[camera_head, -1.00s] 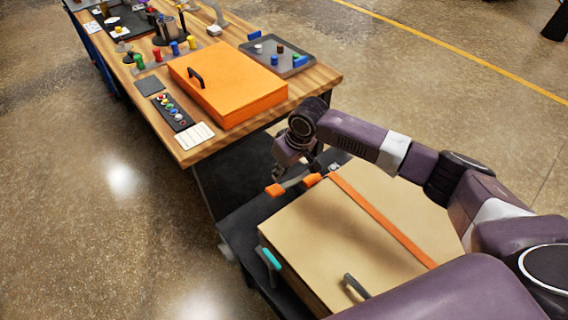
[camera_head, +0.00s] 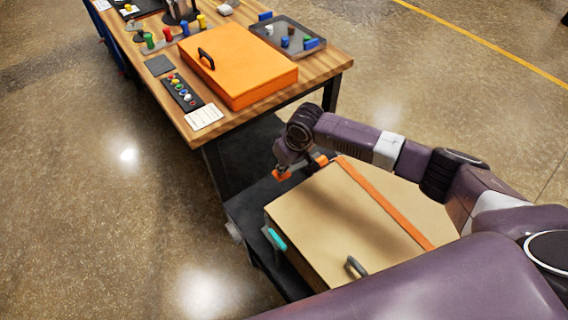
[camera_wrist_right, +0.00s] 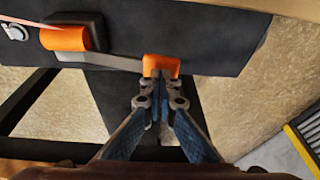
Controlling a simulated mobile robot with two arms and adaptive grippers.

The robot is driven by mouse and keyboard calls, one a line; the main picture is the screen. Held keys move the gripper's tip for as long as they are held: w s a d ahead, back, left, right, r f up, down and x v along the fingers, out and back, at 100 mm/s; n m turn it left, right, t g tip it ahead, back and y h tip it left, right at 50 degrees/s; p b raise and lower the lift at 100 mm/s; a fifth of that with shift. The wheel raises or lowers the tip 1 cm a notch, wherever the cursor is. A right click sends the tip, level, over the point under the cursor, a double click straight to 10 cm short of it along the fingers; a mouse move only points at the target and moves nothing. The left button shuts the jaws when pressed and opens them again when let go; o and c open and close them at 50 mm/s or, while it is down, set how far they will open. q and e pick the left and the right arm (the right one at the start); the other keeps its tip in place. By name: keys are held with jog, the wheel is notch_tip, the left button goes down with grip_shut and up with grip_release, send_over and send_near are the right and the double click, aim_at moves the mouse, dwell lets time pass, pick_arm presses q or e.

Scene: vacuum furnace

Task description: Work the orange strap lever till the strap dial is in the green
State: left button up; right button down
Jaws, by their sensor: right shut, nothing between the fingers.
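The orange strap (camera_head: 385,204) runs across the top of a tan box (camera_head: 330,215). The strap lever's orange tip (camera_wrist_right: 162,66) and grey bar (camera_wrist_right: 112,62) show in the right wrist view, with an orange block (camera_wrist_right: 65,38) at the bar's other end. In the head view the lever tip (camera_head: 281,175) is at the box's far left corner. My right gripper (camera_wrist_right: 160,80) is shut and empty, its fingertips at the lever tip; contact is unclear. My left gripper is out of view.
A wooden table (camera_head: 320,77) beyond the box bears an orange case (camera_head: 238,68), a dark tray (camera_head: 290,38) and small coloured parts. A teal-handled latch (camera_head: 277,239) and a grey handle (camera_head: 356,266) are on the box. Open floor lies left.

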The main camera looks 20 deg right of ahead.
aim_at(279, 179)
jog(key=shift+s+a+f+h+p, duration=0.25)
jog(key=shift+a+f+h+p, duration=0.25)
jog(key=shift+p, duration=0.1)
jog(key=shift+a+f+t+h, duration=0.15)
jog(key=shift+f+t+h, duration=0.15)
jog(key=shift+f, duration=0.1)
jog(key=shift+s+a+f+p, duration=0.15)
jog(key=shift+f+p, duration=0.2)
jog(key=shift+f, duration=1.4)
jog(key=shift+s, duration=0.1)
